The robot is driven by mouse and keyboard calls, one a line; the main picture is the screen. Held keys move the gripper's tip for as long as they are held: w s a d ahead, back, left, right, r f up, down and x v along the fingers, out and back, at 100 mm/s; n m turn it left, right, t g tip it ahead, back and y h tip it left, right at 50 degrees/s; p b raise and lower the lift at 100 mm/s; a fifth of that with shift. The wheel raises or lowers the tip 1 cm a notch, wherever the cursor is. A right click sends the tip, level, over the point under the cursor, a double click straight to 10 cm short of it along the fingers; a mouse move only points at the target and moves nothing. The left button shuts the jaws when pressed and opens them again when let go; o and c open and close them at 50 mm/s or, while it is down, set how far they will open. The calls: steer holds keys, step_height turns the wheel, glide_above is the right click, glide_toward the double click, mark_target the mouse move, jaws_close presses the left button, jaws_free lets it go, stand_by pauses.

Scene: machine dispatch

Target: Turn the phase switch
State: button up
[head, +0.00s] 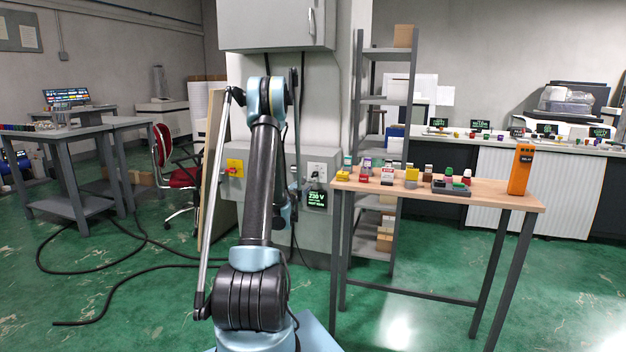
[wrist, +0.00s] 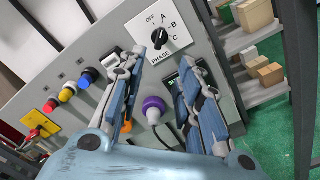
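The phase switch (wrist: 157,38) is a black rotary knob on a white plate marked OFF, A, B, C and PHASE. It sits on a grey panel at the top middle of the wrist view. I cannot tell for sure which mark the knob points to. In the head view its plate (head: 317,171) is small, on the grey cabinet right of my arm. My gripper (wrist: 160,66) is open, its two blue fingers spread apart below the plate and nothing visibly held between them. In the head view my arm mostly hides the gripper.
The panel also carries a purple knob (wrist: 153,108), blue, yellow and red buttons, and a yellow-plated red switch (wrist: 38,122). A dark display (head: 316,198) sits below the phase switch. A wooden table (head: 480,194) with small items stands at right; a shelf rack (head: 384,100) is behind it.

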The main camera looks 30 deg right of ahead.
mark_target(314, 176)
steer(key=x, duration=1.5)
steer(key=shift+w+d, duration=0.2)
steer(key=shift+d, duration=0.15)
